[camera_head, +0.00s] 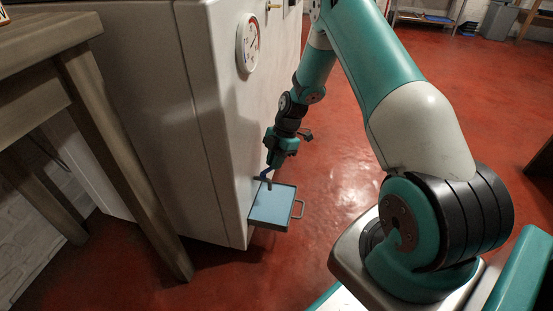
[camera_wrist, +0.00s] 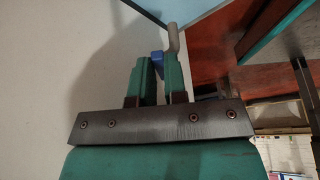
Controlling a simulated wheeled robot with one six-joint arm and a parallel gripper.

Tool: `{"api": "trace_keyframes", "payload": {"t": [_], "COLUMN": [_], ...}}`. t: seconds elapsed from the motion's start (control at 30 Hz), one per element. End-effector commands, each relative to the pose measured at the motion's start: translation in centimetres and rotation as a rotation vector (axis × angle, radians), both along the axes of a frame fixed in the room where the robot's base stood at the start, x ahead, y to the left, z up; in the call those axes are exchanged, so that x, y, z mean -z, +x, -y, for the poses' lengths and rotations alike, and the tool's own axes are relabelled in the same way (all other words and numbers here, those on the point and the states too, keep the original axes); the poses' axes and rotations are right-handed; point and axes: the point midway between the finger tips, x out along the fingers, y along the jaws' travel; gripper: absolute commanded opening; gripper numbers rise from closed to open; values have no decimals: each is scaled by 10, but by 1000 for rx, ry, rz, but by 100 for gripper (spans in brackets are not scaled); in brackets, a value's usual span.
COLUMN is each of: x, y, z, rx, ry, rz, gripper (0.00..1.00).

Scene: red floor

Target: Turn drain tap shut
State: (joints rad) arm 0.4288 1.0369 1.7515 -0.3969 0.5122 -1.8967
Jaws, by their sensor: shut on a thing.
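The drain tap is low on the side of a pale cabinet (camera_head: 165,110). Its blue handle (camera_head: 265,175) shows just below my gripper (camera_head: 273,160). In the wrist view the blue handle (camera_wrist: 157,63) lies between the two green fingers of my gripper (camera_wrist: 159,60), which is shut on it. A grey bent piece (camera_wrist: 173,38), seemingly the tap's spout, rises just beyond the fingertips. The fingers hide part of the handle, and I cannot tell how far the tap is turned.
A square tray (camera_head: 272,224) with a blue inside and a side handle sits below the tap against the cabinet. A round gauge (camera_head: 247,44) is higher on the cabinet. A wooden table (camera_head: 105,130) stands at the left. Red floor (camera_head: 335,185) is clear right of the tray.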

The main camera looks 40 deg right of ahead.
Motion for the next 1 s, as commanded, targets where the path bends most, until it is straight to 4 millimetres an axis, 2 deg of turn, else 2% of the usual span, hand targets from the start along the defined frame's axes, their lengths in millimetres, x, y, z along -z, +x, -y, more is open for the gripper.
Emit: {"api": "trace_keyframes", "payload": {"t": [0.3, 0.7, 0.73, 0.83, 1.0], "x": [0, 0, 0, 0, 0], "y": [4, 4, 4, 4, 4], "z": [0, 0, 0, -1, 0], "rx": [-77, -82, -82, -81, -81], "ry": [0, 0, 0, 0, 0], "rz": [-1, 0, 0, 0, 0], "gripper": [0, 0, 15, 38, 38]}}
